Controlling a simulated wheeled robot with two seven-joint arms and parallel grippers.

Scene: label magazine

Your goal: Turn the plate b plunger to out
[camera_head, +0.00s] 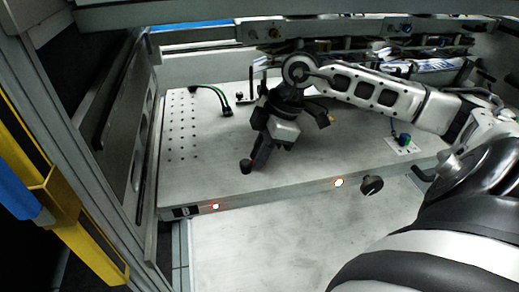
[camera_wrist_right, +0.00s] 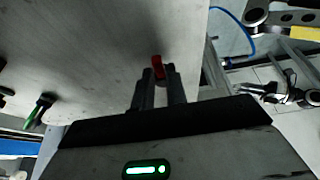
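The label plate (camera_head: 300,175) is a flat light-grey surface with a dotted hole pattern at its left. My right gripper (camera_head: 248,163) reaches in from the right, its fingertips low over the front left part of the plate. In the right wrist view its two fingers (camera_wrist_right: 160,78) stand close together, with a small red piece (camera_wrist_right: 158,66) between or just past their tips. I cannot tell whether they press on it. In the head view the red piece is hidden by the fingers. No lettering marks which plunger is b. My left gripper is not in view.
A dark wall stands left.

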